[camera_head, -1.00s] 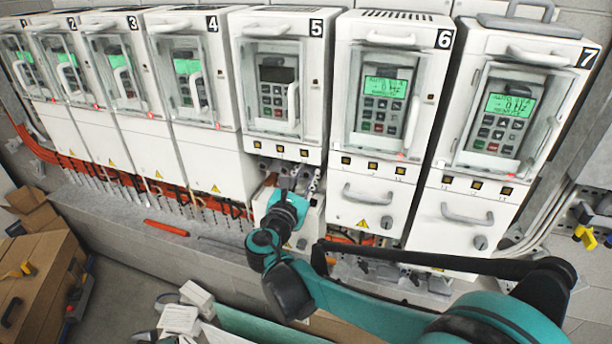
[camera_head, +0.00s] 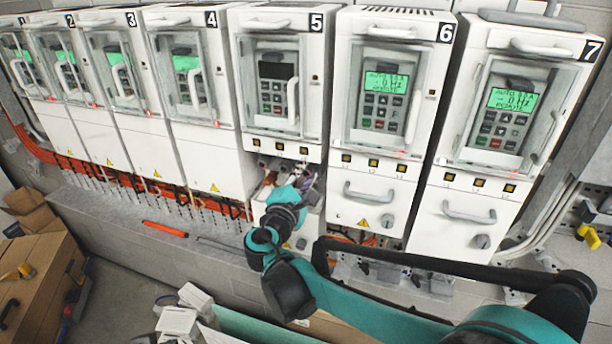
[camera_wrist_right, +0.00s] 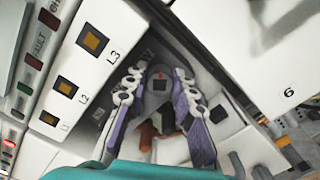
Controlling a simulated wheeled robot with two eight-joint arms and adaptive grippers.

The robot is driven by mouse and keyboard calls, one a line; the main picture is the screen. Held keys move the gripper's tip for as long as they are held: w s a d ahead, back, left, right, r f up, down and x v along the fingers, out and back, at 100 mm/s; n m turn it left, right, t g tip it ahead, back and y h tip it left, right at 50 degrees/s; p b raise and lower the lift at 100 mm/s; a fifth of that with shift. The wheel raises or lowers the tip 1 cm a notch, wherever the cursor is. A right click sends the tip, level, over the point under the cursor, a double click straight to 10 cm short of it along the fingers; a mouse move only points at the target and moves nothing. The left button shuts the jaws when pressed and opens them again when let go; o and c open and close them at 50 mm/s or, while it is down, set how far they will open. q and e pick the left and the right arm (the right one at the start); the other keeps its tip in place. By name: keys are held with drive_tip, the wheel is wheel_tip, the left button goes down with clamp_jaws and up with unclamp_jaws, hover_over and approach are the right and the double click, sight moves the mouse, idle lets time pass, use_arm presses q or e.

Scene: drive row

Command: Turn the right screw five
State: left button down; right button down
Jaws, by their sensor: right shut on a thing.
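Drive five (camera_head: 290,110) is a white cabinet with a dark display, unlike the lit green displays beside it. Its lower front is open below the row of small orange-and-black squares. My right gripper (camera_head: 300,178) reaches into this opening, mostly hidden by my teal wrist. In the right wrist view its two purple-and-grey fingers (camera_wrist_right: 158,88) are around a small grey part with a dark square middle, seemingly the right screw (camera_wrist_right: 158,86). The fingers and shadow hide most of it. My left gripper is not in view.
Drive six (camera_head: 385,120), with a closed lower cover and handle, stands close on the right. Drive four (camera_head: 205,150) stands close on the left. An orange bar (camera_head: 166,229) lies on the ledge. Cardboard boxes (camera_head: 35,270) stand at lower left.

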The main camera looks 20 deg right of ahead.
drive_tip(key=m, duration=0.6)
drive_tip(key=shift+f+b, duration=0.1)
drive_tip(key=shift+b, duration=0.3)
drive_tip(key=m, duration=0.6)
drive_tip(key=shift+f+m, duration=0.1)
drive_tip(key=shift+m, duration=0.2)
drive_tip(key=c, duration=1.5)
unclamp_jaws()
drive_tip(key=shift+c, duration=0.2)
drive_tip(key=v, duration=1.2)
